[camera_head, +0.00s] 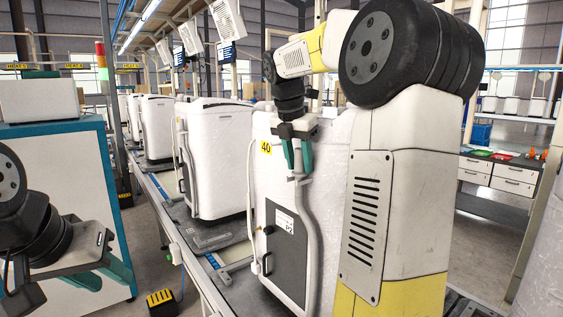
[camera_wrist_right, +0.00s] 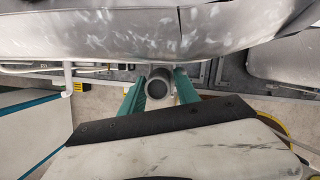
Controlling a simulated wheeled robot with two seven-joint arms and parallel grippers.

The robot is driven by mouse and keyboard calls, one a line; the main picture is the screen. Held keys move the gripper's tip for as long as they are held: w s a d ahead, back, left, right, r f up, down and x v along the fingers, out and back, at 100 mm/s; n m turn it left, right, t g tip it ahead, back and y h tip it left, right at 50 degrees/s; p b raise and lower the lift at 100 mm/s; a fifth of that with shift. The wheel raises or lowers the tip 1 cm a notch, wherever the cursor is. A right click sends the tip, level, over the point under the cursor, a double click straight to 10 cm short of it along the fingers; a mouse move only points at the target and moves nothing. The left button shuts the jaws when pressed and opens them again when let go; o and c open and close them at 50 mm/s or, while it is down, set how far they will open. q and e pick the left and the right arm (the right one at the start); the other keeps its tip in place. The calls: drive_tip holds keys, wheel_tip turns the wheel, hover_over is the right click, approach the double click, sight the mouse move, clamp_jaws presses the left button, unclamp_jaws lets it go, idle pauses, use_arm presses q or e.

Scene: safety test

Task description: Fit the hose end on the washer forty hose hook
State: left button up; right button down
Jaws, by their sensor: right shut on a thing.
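The washer forty (camera_head: 268,190) is a white cabinet with a yellow "40" label (camera_head: 266,148) on its upper side and a dark panel below. My right gripper (camera_head: 298,158) is at the washer's upper side, its teal fingers shut on the grey hose end. The grey hose (camera_head: 307,215) hangs down from it along the washer. In the right wrist view the round, open hose end (camera_wrist_right: 160,82) sits between the teal fingers. I cannot make out the hose hook; the gripper may hide it. My left gripper (camera_head: 102,273) is open and empty at the lower left, away from the washer.
More white washers (camera_head: 218,150) stand in a row behind on the conveyor line (camera_head: 165,195). A blue-and-white cabinet (camera_head: 75,190) stands at the left. A yellow and black foot pedal (camera_head: 161,301) is on the floor. My right arm hides the washer's right part.

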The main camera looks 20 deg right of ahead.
drive_tip(key=shift+f, duration=0.3)
idle(0.8)
drive_tip(key=c, duration=0.8)
unclamp_jaws()
drive_tip(key=shift+v, duration=3.95)
